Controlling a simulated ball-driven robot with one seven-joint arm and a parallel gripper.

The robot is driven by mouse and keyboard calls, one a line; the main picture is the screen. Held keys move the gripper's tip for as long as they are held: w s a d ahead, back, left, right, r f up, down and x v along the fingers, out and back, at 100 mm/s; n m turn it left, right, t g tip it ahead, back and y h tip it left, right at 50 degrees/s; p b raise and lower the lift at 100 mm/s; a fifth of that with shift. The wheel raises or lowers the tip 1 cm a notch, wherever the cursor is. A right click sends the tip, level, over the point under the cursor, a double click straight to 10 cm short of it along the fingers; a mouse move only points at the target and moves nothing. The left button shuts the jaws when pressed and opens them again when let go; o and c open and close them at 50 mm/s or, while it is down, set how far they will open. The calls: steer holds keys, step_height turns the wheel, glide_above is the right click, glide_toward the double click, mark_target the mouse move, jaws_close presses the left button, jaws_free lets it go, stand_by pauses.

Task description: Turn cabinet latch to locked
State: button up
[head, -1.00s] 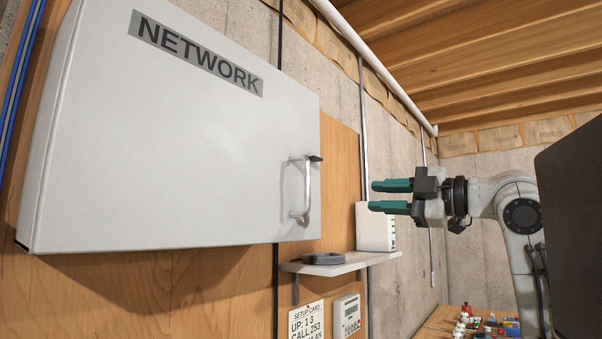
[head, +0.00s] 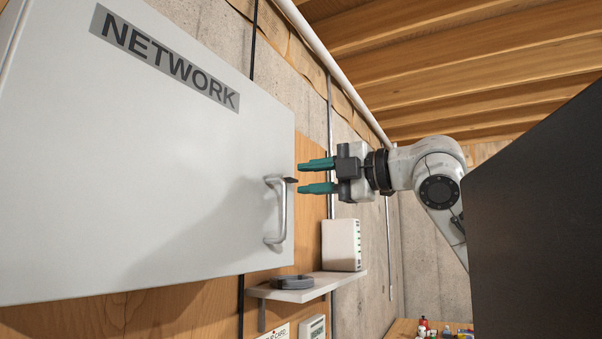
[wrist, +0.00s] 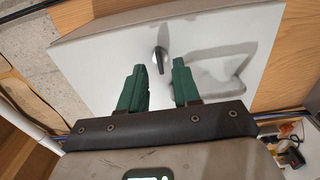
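The grey-white cabinet (head: 130,190) labelled NETWORK has its door closed. A vertical metal handle (head: 277,212) stands out near the door's right edge. A small dark piece (head: 291,180) at the handle's top may be the latch; its setting cannot be told. My gripper (head: 302,177), with green fingers, is open and empty, close to the handle's upper right and apparently not touching it. In the wrist view, a metal piece (wrist: 160,60) on the door shows beyond and between the spread fingers (wrist: 160,85).
A small shelf (head: 325,284) under the cabinet carries a white box (head: 341,245) and a dark coil (head: 293,282). A table with small items (head: 424,328) stands at the far lower right. A shadow (wrist: 218,68) falls on the door.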

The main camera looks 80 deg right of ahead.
steer(key=shift+x, duration=1.25)
steer(key=shift+c, duration=0.3)
jaws_close()
